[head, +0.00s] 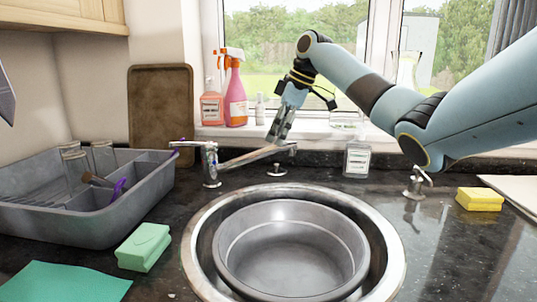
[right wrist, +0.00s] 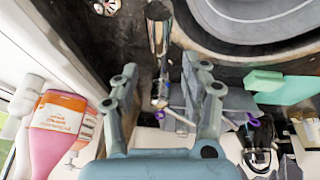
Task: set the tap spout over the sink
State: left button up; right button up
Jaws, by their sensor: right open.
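The chrome tap stands on the counter behind the sink's left side. Its spout (head: 252,157) reaches right and slightly back, its end over the counter behind the sink rather than over the bowl. The round sink has a steel rim (head: 393,240) with a grey round basin (head: 290,245) inside. My right gripper (head: 278,138) is open just above and behind the spout's outer part. In the right wrist view, the chrome tap (right wrist: 158,45) shows ahead, in line with the gap between the open fingers (right wrist: 163,95); contact cannot be told. My left gripper is not in view.
A grey dish tub (head: 125,215) stands left, with a green sponge (head: 144,247) and green cloth (head: 65,282) before it. A clear bottle (head: 357,160), metal dispenser (head: 416,183) and yellow sponge (head: 480,199) are right. Spray bottles (head: 235,95) stand on the sill.

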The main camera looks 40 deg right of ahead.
aim_at(268, 151)
jog(key=x, duration=0.6)
jog(key=shift+w+f, duration=0.1)
jog(key=shift+f, duration=0.1)
grip_shut()
